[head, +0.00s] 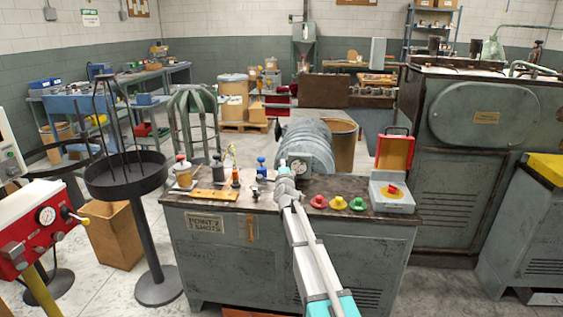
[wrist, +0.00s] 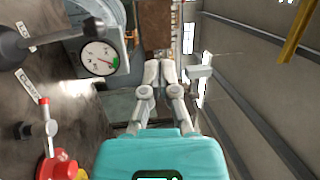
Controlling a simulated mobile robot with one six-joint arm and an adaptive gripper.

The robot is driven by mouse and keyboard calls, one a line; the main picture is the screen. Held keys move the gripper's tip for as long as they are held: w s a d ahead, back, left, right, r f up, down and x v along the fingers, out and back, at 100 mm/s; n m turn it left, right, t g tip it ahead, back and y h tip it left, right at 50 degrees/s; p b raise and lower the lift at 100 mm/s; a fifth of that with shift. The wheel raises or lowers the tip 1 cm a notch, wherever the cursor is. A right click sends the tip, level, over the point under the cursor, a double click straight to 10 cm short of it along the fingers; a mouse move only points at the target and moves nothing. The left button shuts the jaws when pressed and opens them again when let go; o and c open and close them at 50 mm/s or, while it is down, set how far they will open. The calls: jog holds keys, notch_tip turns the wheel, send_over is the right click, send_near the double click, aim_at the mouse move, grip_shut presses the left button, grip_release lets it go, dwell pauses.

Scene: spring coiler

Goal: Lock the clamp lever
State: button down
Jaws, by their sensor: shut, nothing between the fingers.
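My gripper (head: 284,165) is at the far end of my arm, above the bench and in front of the round gauge. In the wrist view its two pale fingers (wrist: 160,72) are together with nothing between them. A small pale lever with a red tip (wrist: 46,118) stands on the bench top at the left of the wrist view, clear of my fingers. A thick dark handle (wrist: 35,38) shows at the upper left. My arm hides part of the bench top in the head view.
The bench (head: 260,225) carries a gauge (wrist: 98,57), red (head: 318,201), yellow (head: 338,203) and green (head: 357,204) buttons, and an open red-and-grey box (head: 392,185). Bottles and a wooden block (head: 209,195) stand at left. A large machine (head: 470,150) stands at right.

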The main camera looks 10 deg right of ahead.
jog(key=shift+s+a+r+p, duration=0.1)
jog(key=shift+s+r+p, duration=0.4)
jog(key=shift+s, duration=0.4)
jog(key=shift+s+a+r+p, duration=0.1)
jog(key=shift+s+r+p, duration=0.2)
jog(key=shift+s+r, duration=0.45)
jog(key=shift+s+f, duration=0.2)
jog(key=shift+f, duration=0.05)
jog(key=s+a+f+n+g+y, duration=0.3)
jog(key=s+f+n+g, duration=0.3)
jog(key=s, duration=0.3)
jog(key=s+a+f+n+g+y, duration=0.2)
jog(key=s+a+f+n+g, duration=0.15)
jog(key=s+f+n, duration=0.4)
jog(key=s+d+f+n+g+h, duration=0.1)
jog(key=s+f+n+g, duration=0.15)
jog(key=s, duration=0.55)
jog(key=s+d+f+n+g, duration=0.1)
jog(key=s+f+g, duration=0.3)
jog(key=s, duration=0.3)
jog(key=s+d+n+g+h, duration=0.2)
jog(key=s+d+g, duration=0.15)
jog(key=s, duration=0.75)
notch_tip(320, 180, up, 12)
jog(key=p, duration=1.3)
jog(key=shift+w+a, duration=0.15)
jog(key=shift+a, duration=0.2)
